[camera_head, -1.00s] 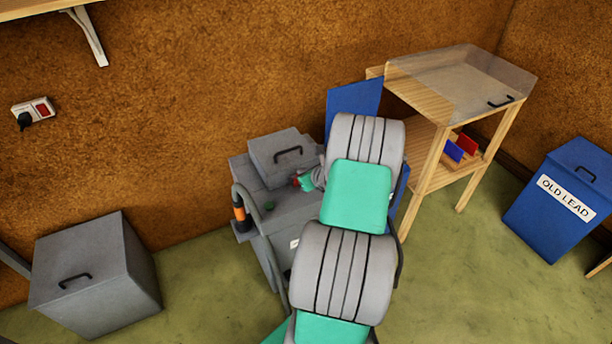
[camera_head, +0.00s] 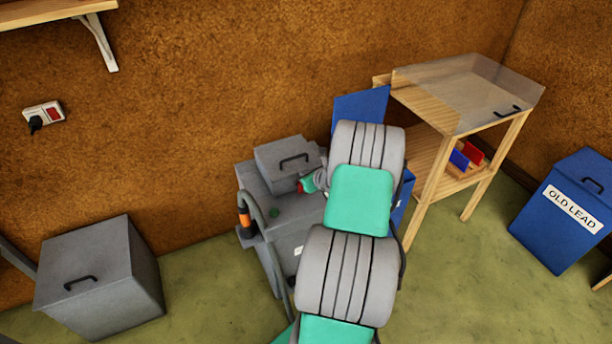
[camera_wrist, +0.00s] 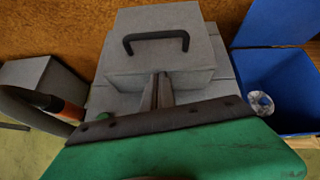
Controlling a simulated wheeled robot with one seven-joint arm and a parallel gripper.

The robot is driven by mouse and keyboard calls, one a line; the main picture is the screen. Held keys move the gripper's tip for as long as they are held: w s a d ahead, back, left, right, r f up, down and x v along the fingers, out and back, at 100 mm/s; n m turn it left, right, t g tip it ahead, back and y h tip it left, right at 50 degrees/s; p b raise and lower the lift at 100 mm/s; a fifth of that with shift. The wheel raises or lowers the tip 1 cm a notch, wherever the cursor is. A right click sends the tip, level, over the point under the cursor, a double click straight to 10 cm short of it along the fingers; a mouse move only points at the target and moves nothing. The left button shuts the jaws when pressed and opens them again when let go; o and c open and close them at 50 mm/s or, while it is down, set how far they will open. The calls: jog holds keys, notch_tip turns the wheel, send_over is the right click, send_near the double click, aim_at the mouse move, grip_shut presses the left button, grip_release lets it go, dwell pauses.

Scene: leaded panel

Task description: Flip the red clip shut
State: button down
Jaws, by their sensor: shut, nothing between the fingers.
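The red clip (camera_head: 300,187) shows as a small red patch at the front of the lidded grey box (camera_head: 284,165); whether it is open or shut is too small to tell. My gripper (camera_head: 308,184) is right beside it, mostly hidden by my arm; whether they touch cannot be told. In the wrist view my gripper (camera_wrist: 162,80) is shut and empty, its fingers in front of the same grey box (camera_wrist: 160,62) with its black handle (camera_wrist: 157,38). The clip is not visible in the wrist view, perhaps behind the fingers or green palm.
A hose with an orange band (camera_head: 244,217) and a green button (camera_head: 274,212) are on the machine left of my arm. A blue bin (camera_wrist: 280,85) stands to the right. A wooden stand (camera_head: 430,180) is further right, and a grey chest (camera_head: 100,275) at left.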

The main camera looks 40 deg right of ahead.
jog(key=shift+r, duration=0.15)
notch_tip(320, 180, up, 10)
jog(key=s+p, duration=0.1)
jog(key=p, duration=0.7)
